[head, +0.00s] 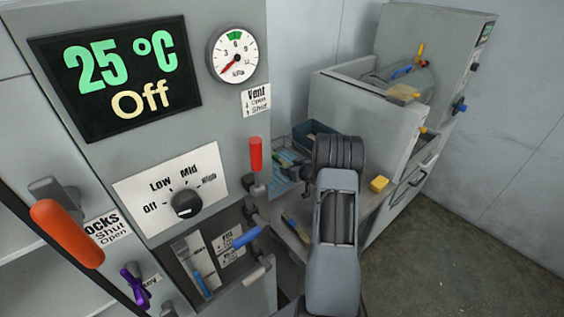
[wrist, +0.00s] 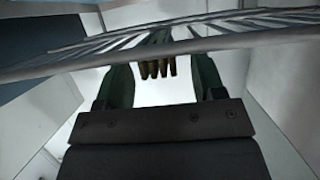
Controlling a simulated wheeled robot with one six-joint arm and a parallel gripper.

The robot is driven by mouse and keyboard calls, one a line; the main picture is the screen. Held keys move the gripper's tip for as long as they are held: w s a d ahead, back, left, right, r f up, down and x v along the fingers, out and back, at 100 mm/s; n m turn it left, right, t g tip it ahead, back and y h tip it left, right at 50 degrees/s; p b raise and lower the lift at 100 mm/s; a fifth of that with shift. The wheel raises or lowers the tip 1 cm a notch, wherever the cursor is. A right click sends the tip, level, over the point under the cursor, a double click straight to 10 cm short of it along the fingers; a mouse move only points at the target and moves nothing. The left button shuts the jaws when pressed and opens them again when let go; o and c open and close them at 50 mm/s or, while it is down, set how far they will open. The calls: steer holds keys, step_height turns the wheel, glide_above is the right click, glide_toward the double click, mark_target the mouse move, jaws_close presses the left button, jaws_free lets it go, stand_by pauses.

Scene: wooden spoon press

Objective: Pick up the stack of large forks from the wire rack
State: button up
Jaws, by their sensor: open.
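In the wrist view, a wire rack (wrist: 225,40) of thin grey bars spans the upper part of the picture. Several brown, prong-like ends (wrist: 157,68), which look like the stack of large forks, hang below its near bar. The rest of the stack is hidden. My gripper (wrist: 163,84) is open, with one dark green finger on each side of these ends. I see a gap on both sides and cannot tell any contact.
In the head view, a large grey machine with a display (head: 118,72), a red-handled lever (head: 256,154) and an orange handle (head: 66,232) fills the left. A yellow block (head: 379,184) lies right of my arm. A grey cabinet (head: 365,118) stands behind. The floor at right is clear.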

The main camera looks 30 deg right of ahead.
steer(key=shift+w+f, duration=0.15)
steer(key=shift+w, duration=0.2)
steer(key=c, duration=1.1)
steer(key=shift+o, duration=0.2)
